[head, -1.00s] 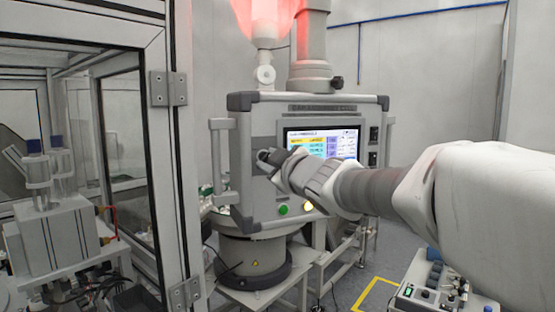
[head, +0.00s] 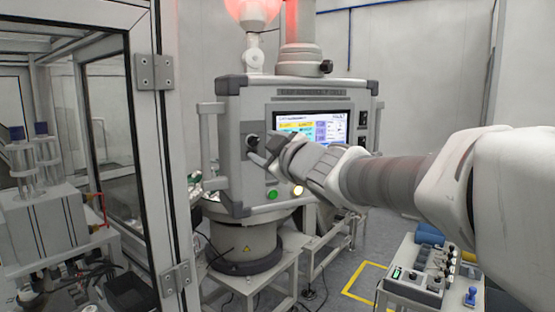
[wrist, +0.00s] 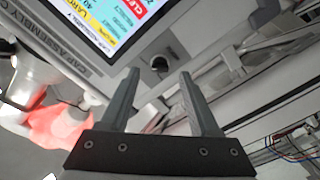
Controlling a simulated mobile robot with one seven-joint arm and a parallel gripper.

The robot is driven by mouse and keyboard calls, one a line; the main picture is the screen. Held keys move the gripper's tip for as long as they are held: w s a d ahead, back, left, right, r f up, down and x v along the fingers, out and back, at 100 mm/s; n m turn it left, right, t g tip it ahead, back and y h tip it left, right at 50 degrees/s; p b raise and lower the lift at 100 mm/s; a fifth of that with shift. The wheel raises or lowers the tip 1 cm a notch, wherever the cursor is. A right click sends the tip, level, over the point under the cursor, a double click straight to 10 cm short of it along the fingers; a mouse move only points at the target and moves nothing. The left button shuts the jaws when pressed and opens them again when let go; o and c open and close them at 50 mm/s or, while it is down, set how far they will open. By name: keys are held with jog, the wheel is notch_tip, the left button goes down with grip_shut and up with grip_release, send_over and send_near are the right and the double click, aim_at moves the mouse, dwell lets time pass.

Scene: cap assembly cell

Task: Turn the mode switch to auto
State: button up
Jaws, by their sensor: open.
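The mode switch (head: 252,141) is a dark round knob on the left of the grey control panel (head: 233,185), left of its lit screen (head: 312,128). In the wrist view the switch (wrist: 160,64) shows just beyond and between my two fingertips. My gripper (head: 262,155) is open and empty, close to the panel at the switch's lower right in the head view. In the wrist view my gripper (wrist: 159,73) has both fingers spread, with a clear gap between them. I cannot read the switch's setting or tell whether a finger touches it.
A green button (head: 272,194) and a lit pale button (head: 298,190) sit low on the panel. A side handle (head: 209,150) sticks out at its left. A framed glass door (head: 150,150) stands at the left. A small bench with a control box (head: 415,283) is at lower right.

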jog(key=p+v, duration=0.1)
jog(key=v, duration=1.3)
jog(key=s+d+f+m+g+h+b, duration=0.2)
jog(key=s+d+f+m+g+h, duration=0.15)
jog(key=d+f+m+h, duration=0.7)
jog(key=s+a+f+m+g+y+b, duration=0.1)
jog(key=s+f+m+g+y, duration=0.2)
jog(key=s+f+g, duration=0.4)
jog(key=s+f, duration=0.7)
jog(key=f, duration=0.3)
jog(key=shift+a+b, duration=0.25)
jog(key=shift+b, duration=0.1)
jog(key=shift+s, duration=0.1)
